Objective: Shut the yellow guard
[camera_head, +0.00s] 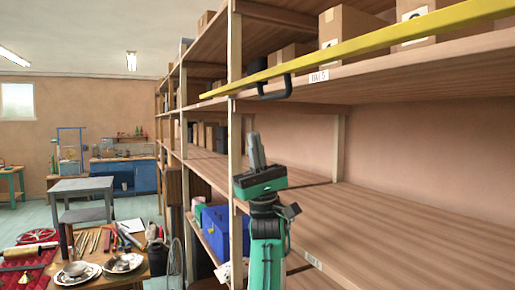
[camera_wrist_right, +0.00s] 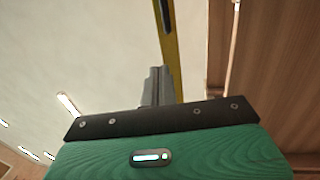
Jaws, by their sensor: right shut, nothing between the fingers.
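The yellow guard (camera_head: 370,45) is a long flat bar across the front of the upper shelf at the right. It slopes across the shelf edge rather than following it, and its far end reaches left past a wooden upright. A black handle (camera_head: 275,90) hangs from it near that upright. In the right wrist view the guard (camera_wrist_right: 174,60) runs beyond the fingertips, with the dark handle (camera_wrist_right: 165,15) at the top. My right gripper (camera_head: 257,150) is shut and empty, pointing up below the handle, apart from it. My left gripper is not in view.
Wooden shelving (camera_head: 400,85) fills the right side, with cardboard boxes (camera_head: 350,25) on the upper shelf. The middle shelf is bare near me. A blue bin (camera_head: 216,225) sits lower down. A cluttered table (camera_head: 100,265) stands at the lower left.

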